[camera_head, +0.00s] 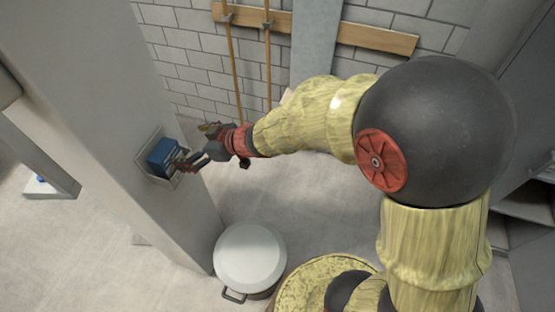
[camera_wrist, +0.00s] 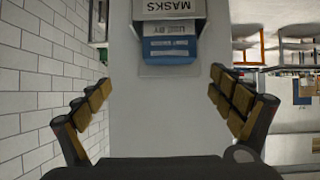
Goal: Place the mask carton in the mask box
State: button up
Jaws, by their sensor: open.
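The mask box (camera_head: 147,167) is a pale holder fixed to the side of a grey pillar. In the wrist view its front, lettered MASKS (camera_wrist: 168,8), is at the top edge. The blue mask carton (camera_head: 164,155) sits at the box in the head view. In the wrist view the carton (camera_wrist: 170,48) shows blue with a white label, within the holder's outline. My gripper (camera_head: 186,161) is right beside the carton. In the wrist view my gripper (camera_wrist: 162,82) is open, its fingers spread wide on either side with nothing between them; the carton lies beyond the fingertips.
The grey pillar (camera_head: 110,120) stands close to my gripper. A white lidded bin (camera_head: 249,258) stands on the floor below. Long-handled tools (camera_head: 235,75) hang on a wooden rail on the brick wall behind. The floor between pillar and wall is clear.

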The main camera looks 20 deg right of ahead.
jog(key=d+r+m+t+h, duration=0.1)
jog(key=d+r+m+h, duration=0.2)
jog(key=d, duration=0.4)
jog(key=d+r+m+t+h, duration=0.1)
jog(key=d+r+t+h, duration=0.15)
jog(key=d+r, duration=0.35)
jog(key=s+d+r+m+g+h, duration=0.2)
jog(key=s+d+r+m+h, duration=0.15)
jog(key=s+d, duration=0.35)
jog(key=s+d+f+m+g, duration=0.1)
jog(key=s+g, duration=0.3)
jog(key=s, duration=1.5)
jog(key=shift+s+f+m, duration=0.15)
jog(key=shift+f+m, duration=0.1)
jog(key=shift+m, duration=0.2)
jog(key=shift+g, duration=0.25)
notch_tip(320, 180, down, 16)
jog(key=b, duration=1.6)
jog(key=shift+f, duration=0.2)
